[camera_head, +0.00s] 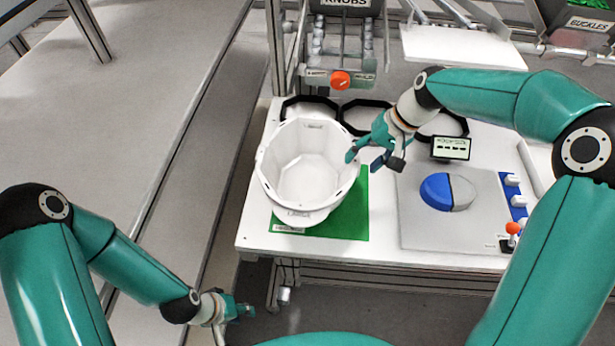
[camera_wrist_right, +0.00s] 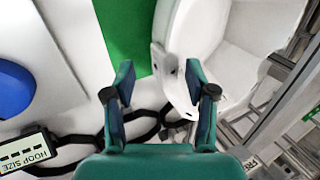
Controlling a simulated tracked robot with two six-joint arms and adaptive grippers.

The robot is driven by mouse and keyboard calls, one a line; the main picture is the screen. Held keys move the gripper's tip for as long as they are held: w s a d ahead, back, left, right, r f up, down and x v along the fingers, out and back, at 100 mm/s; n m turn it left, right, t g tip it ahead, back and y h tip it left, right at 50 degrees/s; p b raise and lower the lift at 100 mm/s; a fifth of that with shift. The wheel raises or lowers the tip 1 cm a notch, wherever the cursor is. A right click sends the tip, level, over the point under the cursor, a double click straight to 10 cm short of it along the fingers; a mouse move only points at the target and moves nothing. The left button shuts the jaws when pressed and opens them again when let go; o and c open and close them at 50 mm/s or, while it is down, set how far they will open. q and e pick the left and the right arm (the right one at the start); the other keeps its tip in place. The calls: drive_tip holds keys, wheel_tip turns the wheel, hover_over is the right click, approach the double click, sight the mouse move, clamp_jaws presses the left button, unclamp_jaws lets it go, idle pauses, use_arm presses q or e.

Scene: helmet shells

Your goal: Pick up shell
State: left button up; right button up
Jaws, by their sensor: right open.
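The white helmet shell (camera_head: 305,165) sits open side up on the green mat (camera_head: 348,218) on the white workbench. My right gripper (camera_head: 364,160) is open and empty, at the shell's right rim. In the right wrist view the shell (camera_wrist_right: 235,45) is at the upper right. There the open fingers of my right gripper (camera_wrist_right: 160,72) point toward its edge, and one finger overlaps it in the picture. I cannot tell whether they touch. My left gripper (camera_head: 238,308) is low, off the bench's front left; its opening is unclear.
Black octagonal rings (camera_head: 365,117) lie behind the shell. To the right are a grey plate (camera_head: 420,225) with a blue and grey dome (camera_head: 437,192), and a small hoop size display (camera_head: 451,148). A knobs rack stands behind. A long grey surface (camera_head: 110,120) lies left.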

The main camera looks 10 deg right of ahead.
sight(352, 171)
drive_tip(key=x, duration=0.2)
drive_tip(key=p+x, duration=0.1)
drive_tip(key=x, duration=0.1)
drive_tip(key=shift+s+a+r, duration=0.1)
drive_tip(key=shift+s, duration=0.15)
drive_tip(key=shift+w+a+f, duration=0.15)
drive_tip(key=shift+a+f, duration=0.05)
drive_tip(key=shift+f, duration=0.45)
drive_tip(key=shift+r, duration=0.1)
clamp_jaws()
